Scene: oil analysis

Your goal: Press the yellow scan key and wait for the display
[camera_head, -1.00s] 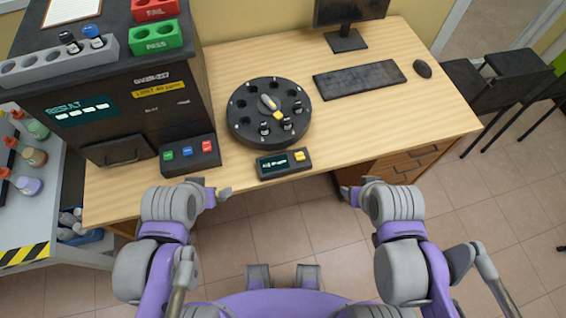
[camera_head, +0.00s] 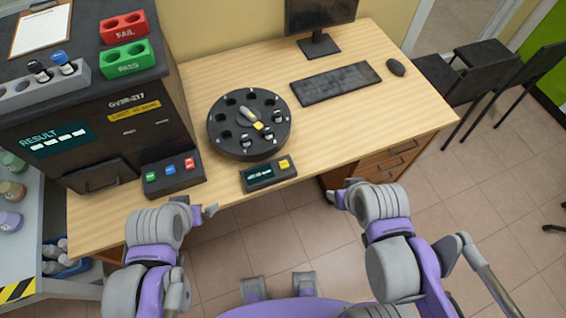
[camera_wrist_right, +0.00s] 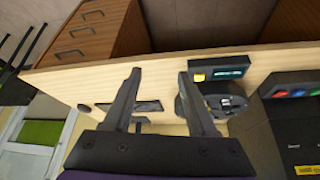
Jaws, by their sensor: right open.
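The yellow scan key (camera_head: 284,165) is on the right of a small dark box at the desk's front edge. The box's display (camera_head: 259,176) is dark teal with small pale text too small to read. In the right wrist view, the key (camera_wrist_right: 198,77) and display (camera_wrist_right: 232,71) show just beyond the right finger. My right gripper (camera_head: 338,199) is open and empty, right of and in front of the box, apart from the key. Its spread fingers (camera_wrist_right: 159,75) fill the wrist view's middle. My left gripper (camera_head: 209,211) is left of the box; its opening is unclear.
A round dark carousel (camera_head: 222,145) with several vials stands behind the box. A three-button panel (camera_head: 173,176) and the analyser (camera_head: 100,133) are left. A keyboard (camera_head: 336,83), mouse (camera_head: 396,67) and monitor stand (camera_head: 318,46) are farther back. The desk's right front is clear.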

